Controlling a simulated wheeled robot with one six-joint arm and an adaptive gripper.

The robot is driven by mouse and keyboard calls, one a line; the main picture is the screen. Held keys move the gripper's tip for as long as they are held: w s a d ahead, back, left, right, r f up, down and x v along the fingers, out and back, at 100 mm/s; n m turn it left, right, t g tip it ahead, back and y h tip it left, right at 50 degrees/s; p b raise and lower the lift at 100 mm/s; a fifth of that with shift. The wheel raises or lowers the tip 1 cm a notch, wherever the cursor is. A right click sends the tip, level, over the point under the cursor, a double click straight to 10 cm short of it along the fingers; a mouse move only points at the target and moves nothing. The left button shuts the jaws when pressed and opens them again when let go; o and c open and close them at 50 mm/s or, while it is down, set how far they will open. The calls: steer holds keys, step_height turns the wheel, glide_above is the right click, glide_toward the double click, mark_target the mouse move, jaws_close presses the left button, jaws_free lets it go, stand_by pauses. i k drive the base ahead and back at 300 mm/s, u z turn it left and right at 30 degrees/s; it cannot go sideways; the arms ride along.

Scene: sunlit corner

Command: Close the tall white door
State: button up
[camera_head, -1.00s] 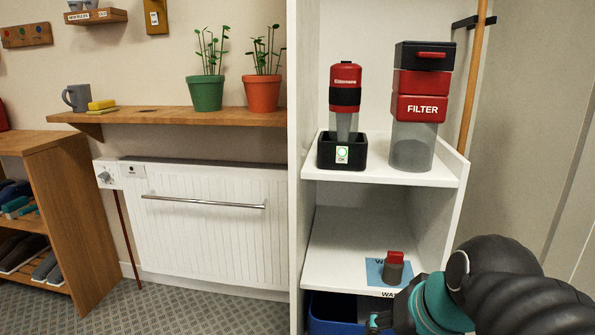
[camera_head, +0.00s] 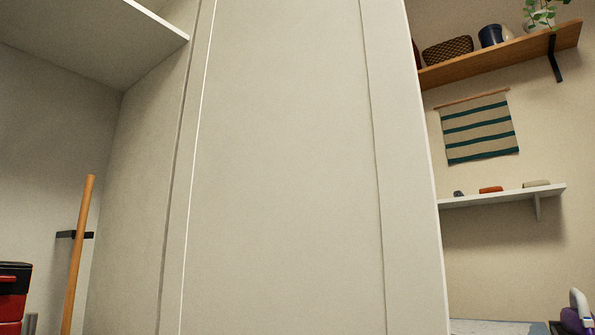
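The tall white door (camera_head: 285,170) fills the middle of the head view, close to me. It stands open, swung out from the right side of the white cupboard (camera_head: 140,170). Its free edge runs down the right side of the panel, and its top and bottom are out of frame. No handle shows on the visible part. My gripper is not in view.
Inside the cupboard at left are an upper shelf (camera_head: 90,35), a wooden pole (camera_head: 77,255) in a black clip, and a red and black container (camera_head: 12,290). Right of the door are a wooden wall shelf (camera_head: 500,55), a striped hanging (camera_head: 480,130) and a small white shelf (camera_head: 505,195).

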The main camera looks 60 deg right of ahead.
mark_target(304, 202)
steer(key=k, duration=0.8)
steer(key=u, duration=2.75)
steer(key=k, duration=1.95)
steer(key=z, duration=1.9)
steer(key=k, duration=0.15)
steer(key=z, duration=0.45)
